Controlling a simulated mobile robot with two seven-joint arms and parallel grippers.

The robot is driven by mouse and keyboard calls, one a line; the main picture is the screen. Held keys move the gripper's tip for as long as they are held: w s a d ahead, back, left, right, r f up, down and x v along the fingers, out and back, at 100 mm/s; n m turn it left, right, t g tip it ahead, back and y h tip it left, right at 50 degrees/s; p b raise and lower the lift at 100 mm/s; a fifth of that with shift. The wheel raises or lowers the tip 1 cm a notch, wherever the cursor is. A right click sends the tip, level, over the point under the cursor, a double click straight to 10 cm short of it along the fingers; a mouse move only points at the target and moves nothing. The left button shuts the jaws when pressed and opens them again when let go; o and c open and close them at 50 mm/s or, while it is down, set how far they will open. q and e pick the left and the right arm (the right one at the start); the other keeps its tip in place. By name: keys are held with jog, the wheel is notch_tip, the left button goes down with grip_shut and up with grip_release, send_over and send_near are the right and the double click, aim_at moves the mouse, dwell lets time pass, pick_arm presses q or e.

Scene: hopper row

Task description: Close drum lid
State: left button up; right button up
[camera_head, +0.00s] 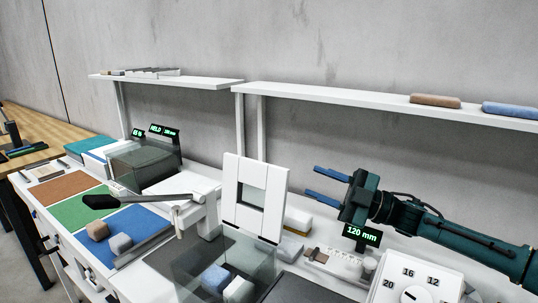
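A white square panel with a window (230,190) stands upright behind a clear-walled container (190,262). It looks like a raised lid, but I cannot tell for sure that it is the drum lid. A blue block (215,278) and a pale block (239,290) show in the clear container. My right gripper (312,181), with two blue fingers on a dark teal arm, comes in from the right. Its fingers are apart with nothing between them. They point left, to the right of the white panel and apparently apart from it. My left gripper is not in view.
A smoked clear box (145,162) stands on the left of the bench, with a black-handled lever (103,201) before it. Brown, green and blue mats (132,228) hold two blocks. A white dial box (410,283) and a "120 mm" display (361,236) stand at right. Shelves (350,100) run behind.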

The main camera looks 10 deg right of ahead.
aim_at(266, 170)
jog(key=shift+m, duration=0.5)
jog(key=x, duration=0.4)
jog(key=f+x, duration=0.1)
jog(key=x, duration=0.7)
jog(key=shift+w+a+f+p, duration=0.15)
jog(key=shift+a+f+p, duration=0.15)
jog(key=shift+a+f, duration=0.05)
grip_shut()
